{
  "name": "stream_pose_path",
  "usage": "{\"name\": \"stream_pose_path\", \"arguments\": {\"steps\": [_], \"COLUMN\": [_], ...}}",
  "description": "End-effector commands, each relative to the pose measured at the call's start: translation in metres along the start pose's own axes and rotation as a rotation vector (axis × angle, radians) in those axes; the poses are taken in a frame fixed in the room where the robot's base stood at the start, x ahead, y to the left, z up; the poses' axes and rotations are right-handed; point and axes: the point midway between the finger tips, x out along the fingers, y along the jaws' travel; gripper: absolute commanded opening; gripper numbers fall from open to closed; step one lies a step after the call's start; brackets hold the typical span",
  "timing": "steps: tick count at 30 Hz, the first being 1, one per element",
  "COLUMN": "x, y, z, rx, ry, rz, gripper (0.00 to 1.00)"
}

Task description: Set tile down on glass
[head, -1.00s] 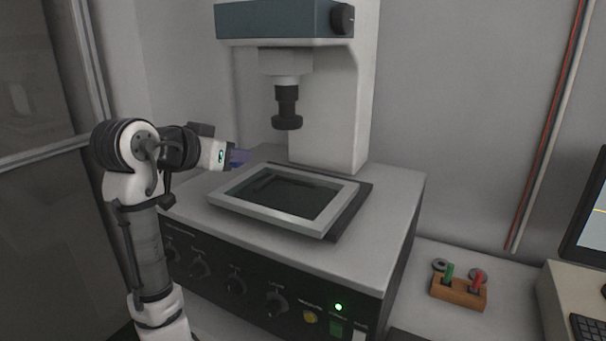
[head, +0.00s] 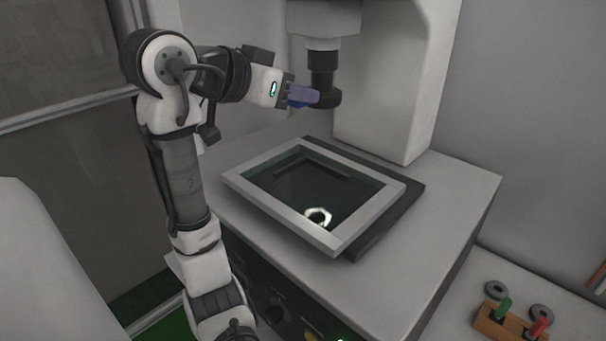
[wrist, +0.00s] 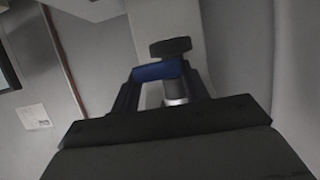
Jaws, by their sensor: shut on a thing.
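My gripper (head: 307,99) is at the left of the dark lens, above the back of the framed stage. It is shut on a small blue-violet piece, which I take as the tile; in the wrist view the tile (wrist: 157,71) shows as a blue bar between the dark fingers. In the head view I cannot separate tile from fingertips clearly. The dark glass (head: 285,188) lies flat inside a light grey frame, below my gripper and apart from it. A bright white ring shows on the glass near its front right corner.
The dark lens (head: 323,78) hangs over the stage from the pale column (head: 385,90), close to my gripper in the picture. A wooden holder (head: 503,325) with a green and a red peg stands at the lower right, with grey rings behind it.

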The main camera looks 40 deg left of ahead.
Motion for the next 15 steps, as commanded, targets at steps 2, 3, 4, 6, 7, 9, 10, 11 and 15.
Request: {"name": "stream_pose_path", "arguments": {"steps": [2, 3, 4, 6, 7, 9, 10, 11, 15], "x": [0.007, 0.01, 0.013, 0.018, 0.021, 0.027, 0.029, 0.032, 0.042], "y": [-0.001, -0.001, -0.001, -0.001, -0.001, -0.001, -0.001, -0.001, 0.0], "z": [0.017, 0.025, 0.031, 0.044, 0.05, 0.064, 0.07, 0.076, 0.101], "rx": [-0.004, -0.004, -0.005, -0.004, -0.004, -0.004, -0.005, -0.006, -0.004], "ry": [-0.001, -0.002, -0.002, -0.001, -0.001, -0.002, -0.002, -0.002, -0.001], "rz": [0.0, 0.0, 0.001, 0.0, 0.0, 0.0, 0.0, 0.0, 0.001], "gripper": [0.22, 0.22, 0.22, 0.22, 0.22, 0.22, 0.22, 0.22, 0.22]}}
